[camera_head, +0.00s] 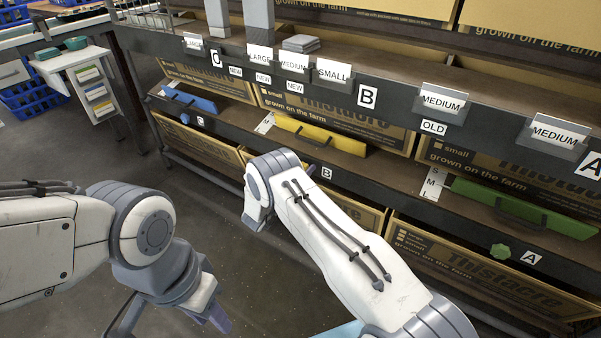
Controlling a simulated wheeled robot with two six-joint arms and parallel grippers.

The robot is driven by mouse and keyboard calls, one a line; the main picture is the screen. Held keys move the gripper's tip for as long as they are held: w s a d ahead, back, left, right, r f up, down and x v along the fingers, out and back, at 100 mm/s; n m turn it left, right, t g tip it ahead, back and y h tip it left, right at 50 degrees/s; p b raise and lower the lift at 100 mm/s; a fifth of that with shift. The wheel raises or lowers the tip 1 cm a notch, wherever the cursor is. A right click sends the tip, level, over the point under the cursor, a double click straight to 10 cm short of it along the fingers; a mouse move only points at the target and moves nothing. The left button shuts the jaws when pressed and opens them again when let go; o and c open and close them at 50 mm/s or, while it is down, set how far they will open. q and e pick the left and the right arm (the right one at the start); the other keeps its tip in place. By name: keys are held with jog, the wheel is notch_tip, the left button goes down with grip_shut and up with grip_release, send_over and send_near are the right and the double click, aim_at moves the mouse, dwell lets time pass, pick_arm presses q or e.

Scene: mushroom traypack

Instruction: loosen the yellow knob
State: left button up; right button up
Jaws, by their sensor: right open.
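The yellow bar (320,134) lies on the middle shelf's ledge, above the B label (326,172). I cannot see a yellow knob; the area beside that label is partly covered by my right arm. My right arm reaches up from the bottom right, its wrist bent down in front of the lower shelf. My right gripper (309,169) is open and mostly hidden behind the forearm, with only a small grey part showing near the B label. My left gripper (168,318) is low at the bottom left, its fingers apart over the floor and away from the shelf.
A green knob (501,252) sits by the A label under a green bar (525,208). A blue knob (185,118) sits below a blue bar (189,98). Cardboard boxes fill the shelves. A white cart (75,62) and blue crates (30,98) stand far left.

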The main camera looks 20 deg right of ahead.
jog(key=shift+a, duration=0.1)
jog(key=p+v, duration=0.3)
jog(key=v, duration=0.7)
jog(key=shift+s, duration=0.2)
jog(key=shift+w+a, duration=0.1)
